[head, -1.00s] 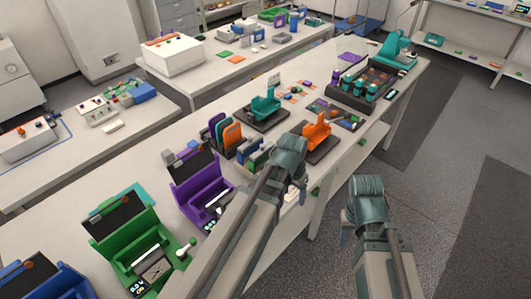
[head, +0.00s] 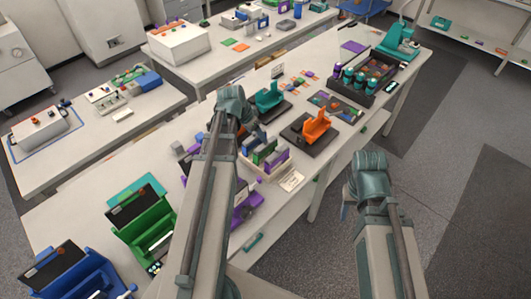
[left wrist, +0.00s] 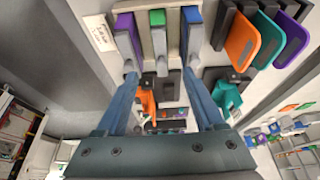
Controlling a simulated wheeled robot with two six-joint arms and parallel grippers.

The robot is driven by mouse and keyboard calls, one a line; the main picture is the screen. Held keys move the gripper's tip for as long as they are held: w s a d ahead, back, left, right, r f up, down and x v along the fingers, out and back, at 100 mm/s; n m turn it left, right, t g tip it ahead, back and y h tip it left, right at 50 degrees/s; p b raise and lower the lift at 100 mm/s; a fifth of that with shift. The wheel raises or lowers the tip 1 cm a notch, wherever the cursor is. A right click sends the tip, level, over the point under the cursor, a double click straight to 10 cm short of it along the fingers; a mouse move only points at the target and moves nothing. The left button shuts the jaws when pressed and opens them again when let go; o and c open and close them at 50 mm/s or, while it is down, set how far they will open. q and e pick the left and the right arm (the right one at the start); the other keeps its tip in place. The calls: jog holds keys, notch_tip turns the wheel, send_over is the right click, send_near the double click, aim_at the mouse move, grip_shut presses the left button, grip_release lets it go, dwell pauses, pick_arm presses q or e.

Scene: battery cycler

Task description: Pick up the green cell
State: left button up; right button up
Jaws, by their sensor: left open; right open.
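The green cell (head: 264,151) stands upright in a pale rack (head: 262,170), between a blue cell (head: 246,143) and a purple cell (head: 277,162). In the left wrist view the green cell (left wrist: 157,18) is at the top, with the purple cell (left wrist: 125,22) left of it and the blue cell (left wrist: 192,17) right of it. My left gripper (left wrist: 160,72) is open and empty; the green cell lies in line with the gap between its fingers, apart from them. In the head view my left gripper (head: 235,112) is behind the rack. My right gripper (head: 362,190) is open over the floor beside the bench.
An orange holder (head: 315,125) and a teal holder (head: 268,97) stand on dark bases near the rack. Orange, teal and purple plates (left wrist: 243,42) stand close to it in the left wrist view. A white card (head: 291,181) lies in front of the rack.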

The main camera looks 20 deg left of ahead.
aim_at(264, 145)
pick_arm(q)
jog(key=b+x, duration=1.2)
jog(key=x, duration=0.1)
jog(key=shift+w+f, duration=0.1)
jog(key=shift+f, duration=0.2)
jog(key=shift+r, duration=0.1)
grip_shut()
dwell(1.1)
